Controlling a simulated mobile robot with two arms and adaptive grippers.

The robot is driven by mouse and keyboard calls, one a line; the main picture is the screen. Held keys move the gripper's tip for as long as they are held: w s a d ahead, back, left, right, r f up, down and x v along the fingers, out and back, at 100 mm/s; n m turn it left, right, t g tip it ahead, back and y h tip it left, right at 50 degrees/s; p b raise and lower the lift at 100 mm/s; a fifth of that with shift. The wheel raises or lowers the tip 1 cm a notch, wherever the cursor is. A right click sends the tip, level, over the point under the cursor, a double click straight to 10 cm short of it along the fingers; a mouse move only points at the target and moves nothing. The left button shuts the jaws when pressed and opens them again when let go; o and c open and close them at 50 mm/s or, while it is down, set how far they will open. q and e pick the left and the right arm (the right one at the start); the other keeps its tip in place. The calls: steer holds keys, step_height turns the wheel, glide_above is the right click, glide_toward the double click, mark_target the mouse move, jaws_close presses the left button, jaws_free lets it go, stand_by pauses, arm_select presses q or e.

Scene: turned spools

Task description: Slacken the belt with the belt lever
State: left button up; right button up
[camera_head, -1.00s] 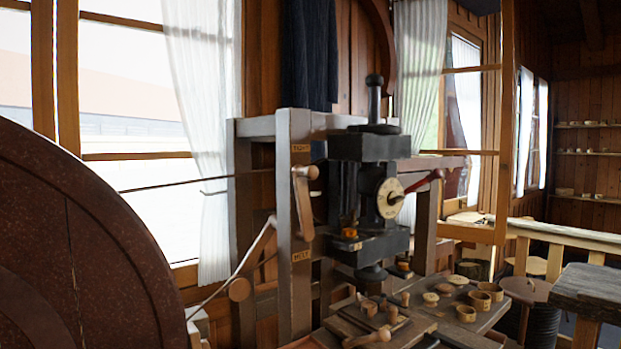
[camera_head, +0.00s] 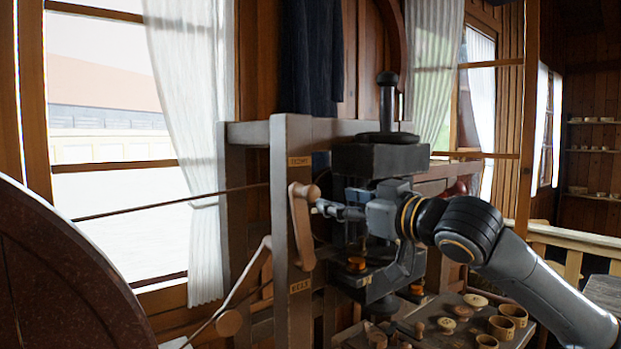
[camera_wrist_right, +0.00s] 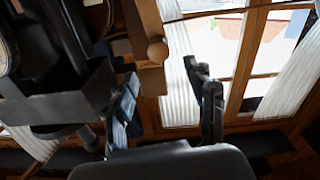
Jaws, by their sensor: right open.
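A post (camera_head: 292,230) carries two wooden levers. The upper lever (camera_head: 302,228) hangs down beneath a small label that I cannot read surely, with a round knob (camera_head: 312,193) at its top. The lower lever (camera_head: 245,280) slants down to the left to a round knob, beside a label that seems to read BELT. My right gripper (camera_head: 318,208) is open, its fingertips close to the upper lever's knob. In the right wrist view a wooden lever with a knob (camera_wrist_right: 157,50) lies ahead, between the lines of the open fingers (camera_wrist_right: 168,90). I cannot see contact. My left gripper is out of view.
A dark machine head (camera_head: 380,158) with a red-knobbed handle stands right of the post, partly behind my right arm. A large brown wheel (camera_head: 60,280) fills the lower left, with belt strands running to the post. Small wooden cups (camera_head: 502,326) stand on the bench.

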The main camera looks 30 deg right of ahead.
mark_target(316, 196)
steer(key=w+p, duration=0.1)
steer(key=w, duration=0.1)
steer(key=w+p, duration=0.1)
steer(key=w, duration=0.1)
steer(key=shift+d+r, duration=0.1)
steer(key=shift+r, duration=0.1)
steer(key=w, duration=0.1)
steer(key=w+p, duration=0.1)
steer(key=w, duration=0.1)
steer(key=w+p, duration=0.1)
steer(key=w, duration=0.1)
steer(key=shift+a+f, duration=0.25)
steer(key=shift+a, duration=0.05)
steer(key=shift+w+f, duration=0.1)
steer(key=shift+w, duration=0.3)
steer(key=shift+s, duration=0.1)
steer(key=shift+c, duration=0.2)
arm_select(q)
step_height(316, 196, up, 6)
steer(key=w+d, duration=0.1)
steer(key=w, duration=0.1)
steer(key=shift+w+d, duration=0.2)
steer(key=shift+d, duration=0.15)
arm_select(e)
jaws_close()
